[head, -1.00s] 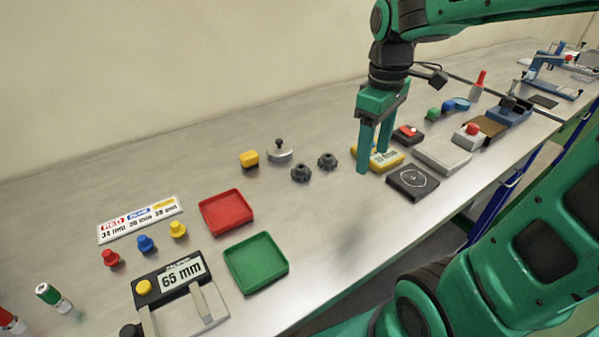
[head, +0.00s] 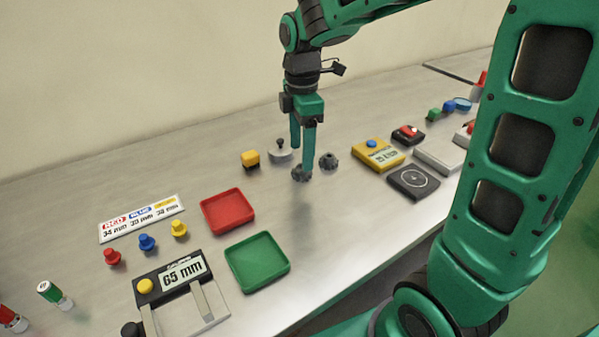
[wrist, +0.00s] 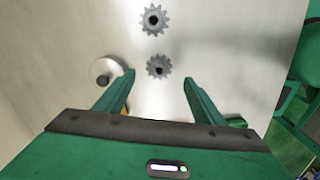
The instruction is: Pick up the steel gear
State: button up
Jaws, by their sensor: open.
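Two dark grey toothed gears lie on the bench. In the head view one gear (head: 301,174) is just below my gripper's fingertips and partly covered by them. The other gear (head: 329,161) is a little to its right and farther back. In the wrist view the nearer gear (wrist: 158,66) lies ahead of the gap between the fingers, and the other gear (wrist: 154,19) is beyond it. I cannot tell which of them is steel. My gripper (head: 304,150) is open and empty, pointing down above the gears. The fingers also show in the wrist view (wrist: 158,90).
A silver knobbed weight (head: 280,152) and a yellow block (head: 250,158) stand left of the gears. A yellow device with a blue button (head: 378,154) and a dark pad (head: 414,182) are to the right.

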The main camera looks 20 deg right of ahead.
jog(key=shift+w+d+f, duration=0.1)
jog(key=shift+f, duration=1.2)
jog(key=shift+w+d+f, duration=0.1)
jog(key=shift+f, duration=1.15)
jog(key=c, duration=1.3)
jog(key=shift+c, duration=0.7)
jog(key=shift+r, duration=0.15)
